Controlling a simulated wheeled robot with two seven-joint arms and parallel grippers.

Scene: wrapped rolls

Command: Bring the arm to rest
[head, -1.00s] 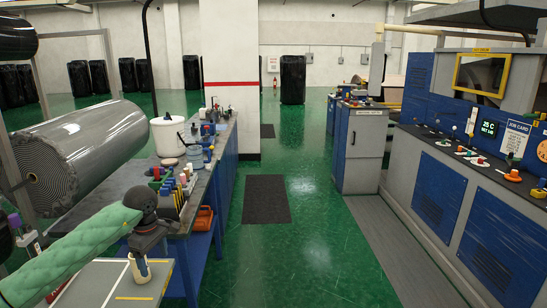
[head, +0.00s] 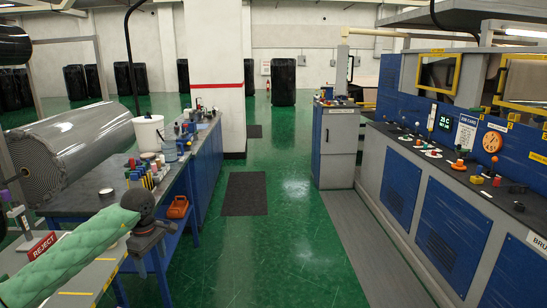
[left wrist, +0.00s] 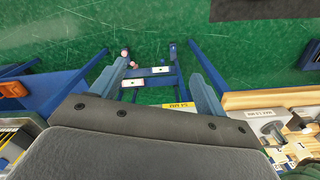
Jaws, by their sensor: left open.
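My left arm, in a green quilted sleeve, comes in from the lower left in the head view. Its dark grey left gripper (head: 150,252) hangs near the edge of a grey table with yellow marks (head: 75,293). In the left wrist view the left gripper (left wrist: 158,72) has its two blue-grey fingers spread wide, with nothing held between them. Blue metal framing and green floor show below and between the fingers. My right gripper is in neither view.
A workbench (head: 75,203) with bottles and a white bucket (head: 148,133) stands left, beside a large roll (head: 75,150). A REJECT sign (head: 42,245) stands near my sleeve. A control console (head: 400,185) lines the right. Black wrapped rolls (head: 283,82) stand behind.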

